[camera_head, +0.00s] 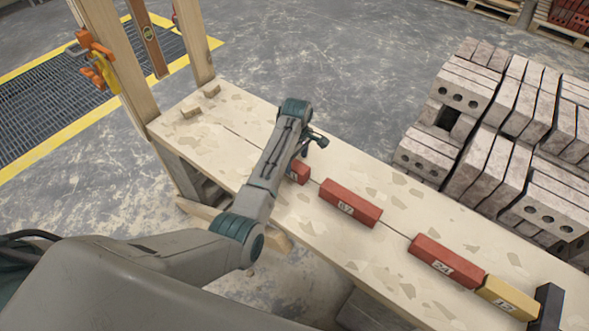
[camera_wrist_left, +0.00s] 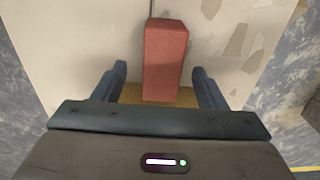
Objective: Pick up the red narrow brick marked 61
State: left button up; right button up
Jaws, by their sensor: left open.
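A red brick (camera_head: 299,172) lies on the plank bench, partly hidden behind my left arm; only a scrap of its white label shows, and I cannot read the number. In the left wrist view a plain red brick (camera_wrist_left: 165,50) points in between the fingers, with a gap on each side. My left gripper (camera_head: 316,139) is open and empty above the bench; its two fingers also show in the wrist view (camera_wrist_left: 159,72). I cannot tell its exact height over the brick. My right gripper is not in view.
Along the bench (camera_head: 395,208) lie a red brick that seems marked 57 (camera_head: 350,203), a red brick marked 24 (camera_head: 446,262), a yellow brick (camera_head: 507,298) and a dark block (camera_head: 547,308). Stacked grey blocks (camera_head: 485,140) stand right. Wooden posts (camera_head: 193,40) rise at the left end.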

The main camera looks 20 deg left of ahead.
aim_at(295, 165)
pick_arm(q)
notch_tip(295, 165, down, 4)
jog(key=shift+s+r, duration=0.1)
jog(key=shift+s, duration=0.05)
jog(key=shift+a+f+p, duration=0.1)
jog(key=shift+f+p, duration=0.2)
jog(key=shift+f, duration=0.25)
jog(key=c, duration=1.4)
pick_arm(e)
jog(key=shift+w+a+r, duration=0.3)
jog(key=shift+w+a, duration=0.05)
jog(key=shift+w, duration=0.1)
